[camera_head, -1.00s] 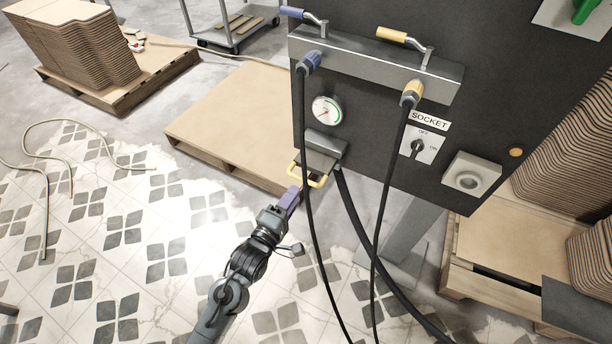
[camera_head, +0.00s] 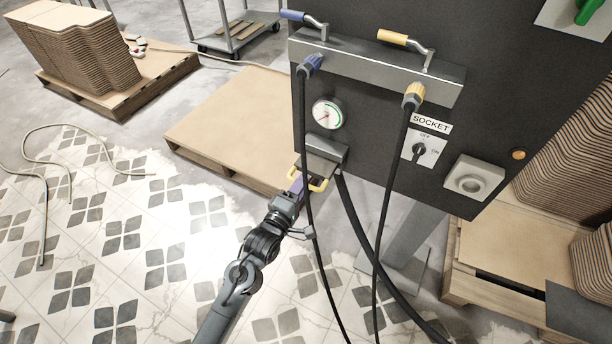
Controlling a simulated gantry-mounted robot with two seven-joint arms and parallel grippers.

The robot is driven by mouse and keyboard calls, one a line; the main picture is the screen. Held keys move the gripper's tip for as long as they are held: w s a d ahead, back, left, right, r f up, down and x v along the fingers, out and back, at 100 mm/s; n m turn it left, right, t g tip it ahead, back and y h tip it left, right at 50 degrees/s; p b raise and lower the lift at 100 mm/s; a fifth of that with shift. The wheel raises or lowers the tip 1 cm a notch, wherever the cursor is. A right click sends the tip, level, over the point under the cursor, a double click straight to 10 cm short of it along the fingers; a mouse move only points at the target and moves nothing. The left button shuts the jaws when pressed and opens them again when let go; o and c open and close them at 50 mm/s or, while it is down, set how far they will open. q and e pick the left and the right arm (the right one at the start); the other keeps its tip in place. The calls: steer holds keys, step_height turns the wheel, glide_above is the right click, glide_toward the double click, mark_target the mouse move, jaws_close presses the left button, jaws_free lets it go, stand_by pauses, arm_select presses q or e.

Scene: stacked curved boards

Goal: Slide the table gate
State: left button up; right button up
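A grey metal slide with a yellow loop handle (camera_head: 319,184) sits at the lower left edge of the dark panel, under a round gauge. It looks like the table gate (camera_head: 322,152). My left gripper (camera_head: 299,181), with purple fingers, reaches up from the bottom and is at the left part of the handle. The fingertips overlap the handle and a black cable in this view, so I cannot tell whether they are closed on it. My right gripper is not in view.
A black cable (camera_head: 314,240) hangs in front of the handle, and a thicker hose (camera_head: 362,240) hangs just right of it. A pallet with a board (camera_head: 235,115) lies behind. Open tiled floor (camera_head: 130,270) is at left.

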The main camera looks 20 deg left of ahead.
mark_target(316, 166)
arm_select(q)
jaws_close()
steer(key=shift+w, duration=0.1)
steer(key=shift+w+d+f, duration=0.1)
steer(key=shift+w, duration=0.1)
steer(key=shift+w+d+b, duration=0.15)
steer(key=shift+w+b, duration=0.05)
steer(key=shift+w, duration=0.85)
steer(key=shift+w+d+b, duration=0.15)
steer(key=shift+w+b, duration=0.05)
steer(key=shift+w, duration=0.85)
steer(key=shift+o, duration=0.8)
jaws_free()
steer(key=shift+s, duration=0.1)
